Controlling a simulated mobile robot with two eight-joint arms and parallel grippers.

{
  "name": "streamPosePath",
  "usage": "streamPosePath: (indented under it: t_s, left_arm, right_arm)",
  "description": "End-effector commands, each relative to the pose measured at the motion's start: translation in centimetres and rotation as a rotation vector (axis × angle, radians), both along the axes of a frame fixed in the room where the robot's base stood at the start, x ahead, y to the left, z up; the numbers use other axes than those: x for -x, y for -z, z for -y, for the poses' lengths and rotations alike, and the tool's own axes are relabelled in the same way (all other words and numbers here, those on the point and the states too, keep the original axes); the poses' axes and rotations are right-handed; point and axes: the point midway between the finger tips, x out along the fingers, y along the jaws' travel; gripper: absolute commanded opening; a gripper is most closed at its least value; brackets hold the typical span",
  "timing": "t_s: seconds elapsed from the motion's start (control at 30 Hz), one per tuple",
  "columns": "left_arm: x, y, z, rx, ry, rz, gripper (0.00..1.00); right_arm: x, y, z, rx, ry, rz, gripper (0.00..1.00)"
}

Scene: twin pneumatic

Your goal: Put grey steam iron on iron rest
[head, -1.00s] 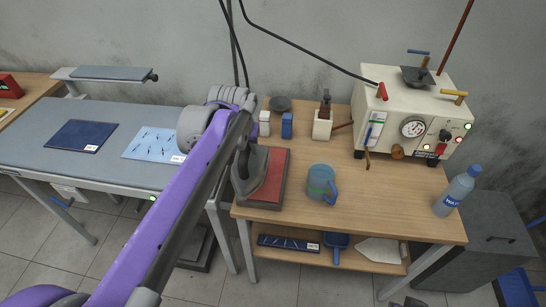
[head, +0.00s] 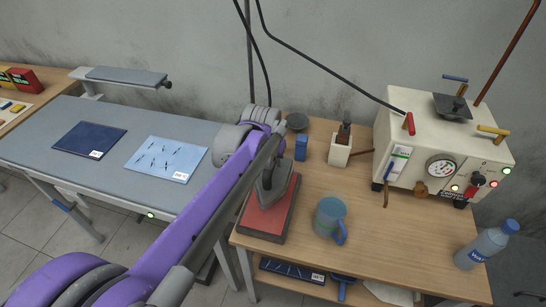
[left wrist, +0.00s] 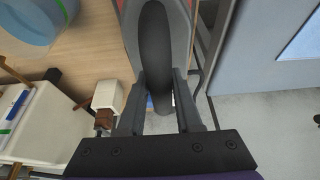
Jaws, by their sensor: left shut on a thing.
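The grey steam iron (head: 271,189) is over the back part of the red-topped iron rest (head: 268,218) on the wooden table. The front of the rest is bare. Whether the iron touches the rest or hangs just above it, I cannot tell. My left gripper (head: 267,160) is shut on the iron's dark handle, partly hidden behind my arm in the head view. In the left wrist view, the two fingers (left wrist: 160,85) stand on either side of the dark handle (left wrist: 155,50), with the grey iron body beyond it. My right gripper is not in view.
A blue mug (head: 329,218) stands close to the right of the rest. A cream steam generator (head: 440,140) is at the back right, a water bottle (head: 485,245) at the right edge. A grey ironing table (head: 60,165) adjoins on the left. A blue box (head: 301,148) stands behind.

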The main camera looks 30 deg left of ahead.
Motion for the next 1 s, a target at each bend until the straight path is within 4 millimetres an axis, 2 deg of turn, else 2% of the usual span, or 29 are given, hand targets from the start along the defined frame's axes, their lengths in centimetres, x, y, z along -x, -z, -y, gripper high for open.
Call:
streamPosePath:
  t_s: [0.23, 0.53, 0.97, 1.0]
  left_arm:
    - [-0.1, 1.6, 0.0, -0.001, 0.000, 0.003, 0.00]
    - [-0.1, 4.8, 0.0, -0.001, 0.000, 0.003, 0.00]
    - [-0.1, 5.3, 0.0, -0.001, 0.000, 0.003, 0.00]
    - [-0.1, 5.4, 0.0, 0.000, 0.000, 0.001, 0.39]
  right_arm:
    - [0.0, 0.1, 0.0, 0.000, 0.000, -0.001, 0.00]
    - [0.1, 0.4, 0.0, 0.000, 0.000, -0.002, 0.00]
    - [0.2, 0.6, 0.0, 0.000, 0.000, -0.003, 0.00]
    - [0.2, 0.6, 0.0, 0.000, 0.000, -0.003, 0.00]
